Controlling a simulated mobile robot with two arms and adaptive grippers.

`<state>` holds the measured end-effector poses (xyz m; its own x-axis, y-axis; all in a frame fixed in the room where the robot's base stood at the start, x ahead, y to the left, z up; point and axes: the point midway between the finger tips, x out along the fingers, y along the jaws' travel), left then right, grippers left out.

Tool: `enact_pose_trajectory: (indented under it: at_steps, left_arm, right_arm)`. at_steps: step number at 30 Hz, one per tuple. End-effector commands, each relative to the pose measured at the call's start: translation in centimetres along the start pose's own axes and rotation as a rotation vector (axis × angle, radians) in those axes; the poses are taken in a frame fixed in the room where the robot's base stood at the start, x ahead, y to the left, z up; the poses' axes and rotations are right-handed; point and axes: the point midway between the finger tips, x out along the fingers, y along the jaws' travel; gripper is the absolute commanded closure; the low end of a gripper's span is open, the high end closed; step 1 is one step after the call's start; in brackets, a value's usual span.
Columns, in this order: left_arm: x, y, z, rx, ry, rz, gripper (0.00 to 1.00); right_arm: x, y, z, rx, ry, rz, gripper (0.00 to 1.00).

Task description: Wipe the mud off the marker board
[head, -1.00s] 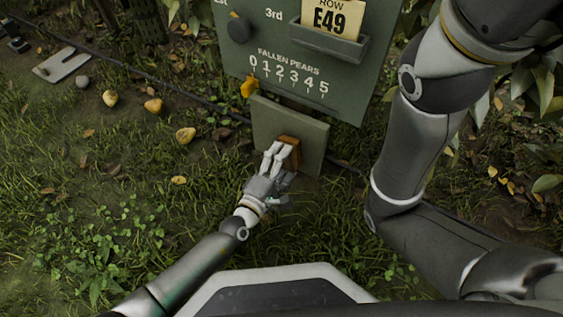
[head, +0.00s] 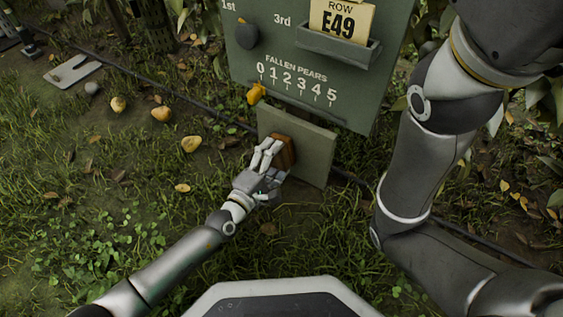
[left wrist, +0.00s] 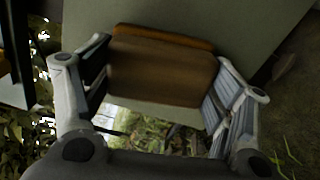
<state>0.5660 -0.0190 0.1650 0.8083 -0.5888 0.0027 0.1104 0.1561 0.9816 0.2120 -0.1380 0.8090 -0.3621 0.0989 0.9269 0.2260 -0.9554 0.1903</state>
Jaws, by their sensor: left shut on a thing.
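The green board (head: 290,62) stands at the top of the head view, with a scale marked "Fallen pears". A smaller plain grey-green panel (head: 312,153) is below it and also fills the back of the left wrist view (left wrist: 240,25). My left gripper (head: 272,152) is shut on a brown block (head: 286,154), held at the face of the small panel. The left wrist view shows the block (left wrist: 160,72) between the fingers; I cannot tell whether it touches the panel. No mud shows clearly on either surface. My right gripper is out of view.
A yellow marker (head: 256,93) sits near the 0, and a dark round knob (head: 246,36) is above it. A holder (head: 338,46) carries an E49 card (head: 341,20). Several pears (head: 161,114) lie on the grass at left. A dark hose (head: 205,103) crosses the ground.

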Motion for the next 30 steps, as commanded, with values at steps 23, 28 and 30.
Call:
enact_pose_trajectory:
  at_steps: [23, 28, 30]
  left_arm:
    - [-5.3, 0.1, 0.0, 0.0, 0.001, -0.001, 0.6]
    - [-6.0, 0.0, 0.0, 0.0, 0.001, 0.0, 0.6]
    - [-6.1, 0.0, 0.0, 0.0, 0.001, 0.0, 0.6]
  right_arm:
    - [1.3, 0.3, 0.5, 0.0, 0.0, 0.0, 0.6]
    - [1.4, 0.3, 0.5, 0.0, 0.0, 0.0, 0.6]
    - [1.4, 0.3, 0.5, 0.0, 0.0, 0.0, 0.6]
